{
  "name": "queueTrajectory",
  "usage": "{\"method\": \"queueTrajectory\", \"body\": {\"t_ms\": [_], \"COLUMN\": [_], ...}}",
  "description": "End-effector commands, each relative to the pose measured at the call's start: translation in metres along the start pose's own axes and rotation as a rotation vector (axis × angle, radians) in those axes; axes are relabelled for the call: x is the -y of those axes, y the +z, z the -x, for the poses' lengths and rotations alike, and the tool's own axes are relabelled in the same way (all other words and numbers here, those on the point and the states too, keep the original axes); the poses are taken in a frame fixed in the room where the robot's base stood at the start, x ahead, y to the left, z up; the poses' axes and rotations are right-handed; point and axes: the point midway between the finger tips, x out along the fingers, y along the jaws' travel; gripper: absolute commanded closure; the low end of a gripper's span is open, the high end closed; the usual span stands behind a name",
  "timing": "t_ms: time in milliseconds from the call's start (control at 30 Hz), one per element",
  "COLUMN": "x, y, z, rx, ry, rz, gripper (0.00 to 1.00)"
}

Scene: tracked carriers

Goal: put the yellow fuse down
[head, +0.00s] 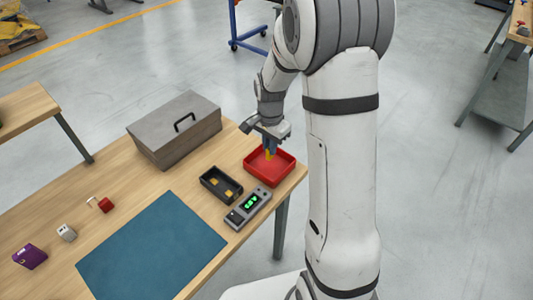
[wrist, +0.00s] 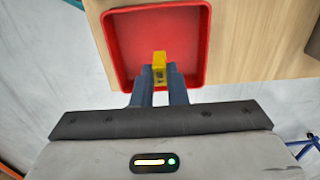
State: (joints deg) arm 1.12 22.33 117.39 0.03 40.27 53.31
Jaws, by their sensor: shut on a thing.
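The yellow fuse (wrist: 159,60) is held between the fingertips of my gripper (wrist: 160,76), which is shut on it. In the wrist view the fuse shows over the inside of a red tray (wrist: 202,45). In the head view my gripper (head: 269,151) points down over the red tray (head: 284,175) near the table's right end, with a bit of yellow at its tips. I cannot tell whether the fuse touches the tray floor. No other thing shows in the tray.
A black box (head: 207,192) with yellow pieces and a grey meter (head: 240,217) with a green display stand by the tray. A grey toolbox (head: 168,143) is behind. A blue mat (head: 150,250) lies bare. A red item (head: 106,205), a pale block (head: 66,233) and a purple block (head: 29,257) are left.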

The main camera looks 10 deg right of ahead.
Motion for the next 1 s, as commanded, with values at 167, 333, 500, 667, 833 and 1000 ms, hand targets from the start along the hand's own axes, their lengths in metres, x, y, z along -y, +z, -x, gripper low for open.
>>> {"method": "queueTrajectory", "body": {"t_ms": [167, 333, 500, 667, 833, 1000], "x": [0.000, 0.000, 0.001, 0.001, 0.001, 0.001], "y": [0.001, 0.001, 0.001, 0.001, 0.001, 0.001], "z": [-0.018, -0.038, -0.039, -0.043, -0.041, -0.041], "rx": [0.002, 0.001, 0.000, 0.000, 0.000, 0.000], "ry": [0.003, 0.002, -0.001, 0.000, 0.000, 0.000], "rz": [0.003, 0.003, 0.004, 0.004, 0.004, 0.005], "gripper": [1.00, 1.00, 1.00, 1.00, 0.75, 0.66]}}
